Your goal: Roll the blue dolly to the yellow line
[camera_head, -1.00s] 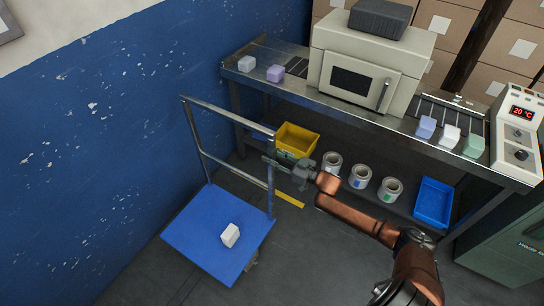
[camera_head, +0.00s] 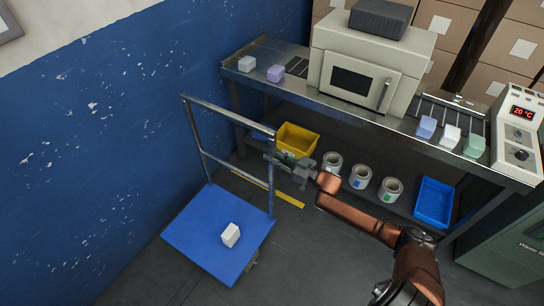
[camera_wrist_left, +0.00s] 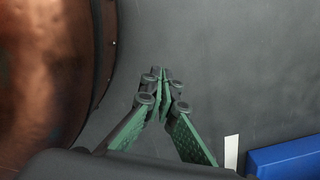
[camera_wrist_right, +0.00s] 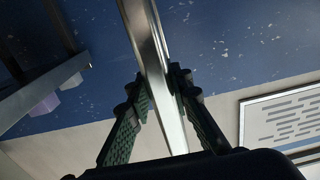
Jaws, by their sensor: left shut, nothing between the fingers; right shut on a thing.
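The blue dolly (camera_head: 210,245) stands on the dark floor by the blue wall, with a white block (camera_head: 230,235) on its deck. Its metal handle frame (camera_head: 225,112) rises at the far end. My right gripper (camera_head: 274,160) is shut on the handle's right upright; in the right wrist view, the metal bar (camera_wrist_right: 168,100) runs between its fingers. The yellow line (camera_head: 287,197) lies on the floor beyond the deck, partly seen between the handle's uprights. My left gripper (camera_wrist_left: 161,75) is shut and empty above grey floor in the left wrist view; the head view does not show it.
A metal bench (camera_head: 300,95) with an oven (camera_head: 362,70) and small blocks stands beyond the dolly. Its lower shelf holds a yellow bin (camera_head: 297,138), rolls (camera_head: 360,177) and a blue tray (camera_head: 434,202). Bare floor lies right of the dolly.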

